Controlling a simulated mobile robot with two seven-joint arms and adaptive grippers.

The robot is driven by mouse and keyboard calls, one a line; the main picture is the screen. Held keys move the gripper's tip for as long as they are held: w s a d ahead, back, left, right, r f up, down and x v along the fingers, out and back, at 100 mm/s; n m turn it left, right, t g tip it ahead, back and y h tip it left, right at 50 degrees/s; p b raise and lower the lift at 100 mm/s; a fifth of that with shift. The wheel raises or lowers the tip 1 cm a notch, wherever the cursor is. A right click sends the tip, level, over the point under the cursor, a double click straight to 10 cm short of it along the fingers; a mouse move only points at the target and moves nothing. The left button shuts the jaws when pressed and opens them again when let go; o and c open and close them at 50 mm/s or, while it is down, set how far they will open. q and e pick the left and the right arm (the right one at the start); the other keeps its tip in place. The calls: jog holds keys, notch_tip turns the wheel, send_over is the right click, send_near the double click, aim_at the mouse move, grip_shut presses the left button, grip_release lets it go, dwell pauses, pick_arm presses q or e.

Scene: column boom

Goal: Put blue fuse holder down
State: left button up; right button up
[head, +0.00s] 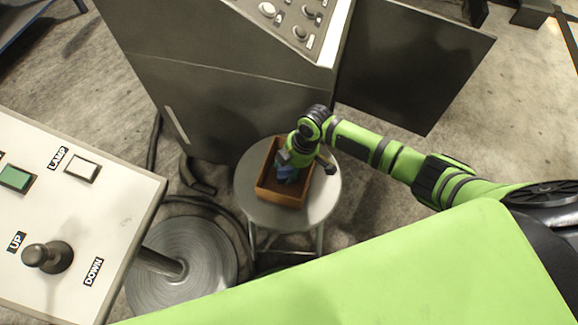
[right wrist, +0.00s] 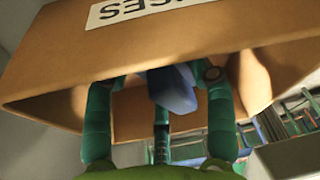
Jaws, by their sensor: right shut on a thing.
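The blue fuse holder (head: 287,174) shows in the head view over the inside of an open brown box (head: 279,199). My right gripper (head: 287,165) is shut on it, reaching down at the box from above. In the right wrist view the fuse holder (right wrist: 173,88) sits between the green fingers of the gripper (right wrist: 162,100), close to the box wall (right wrist: 200,45) with its upside-down label. I cannot tell whether the fuse holder touches the box floor. My left gripper is not in view.
The box stands on a round grey stool (head: 322,197). Behind it is a dark cabinet (head: 220,95) with knobs on top and an open door (head: 415,65). A control panel (head: 110,215) with a joystick is at left. Cables and a round metal base (head: 185,275) lie beside the stool.

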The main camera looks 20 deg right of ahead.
jog(key=o, duration=1.2)
jog(key=p+v, duration=0.1)
jog(key=v, duration=1.1)
jog(key=shift+r, duration=0.1)
